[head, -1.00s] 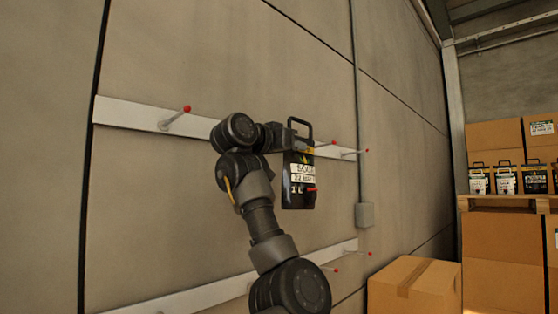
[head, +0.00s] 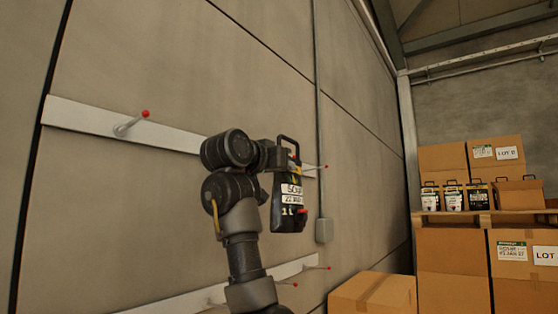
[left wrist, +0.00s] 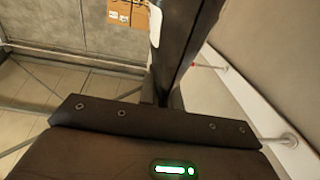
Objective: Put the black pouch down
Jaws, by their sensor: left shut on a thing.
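The black pouch (head: 290,208) has a white label, a yellow mark, a red tab and a black loop handle on top. It hangs upright from my left gripper (head: 288,160), in front of the wall. My left gripper is shut on it near its top, just below the handle. In the left wrist view my gripper's dark body fills the bottom, and a dark upright shape rises above it; I cannot tell how much of that is pouch. My right gripper is not in view.
White wall rails with red-tipped pegs run behind my arm; one peg (head: 135,122) is left, another (head: 316,167) just right of the pouch. A cardboard box (head: 372,294) stands low right. A wooden shelf (head: 480,217) at far right holds several pouches and boxes.

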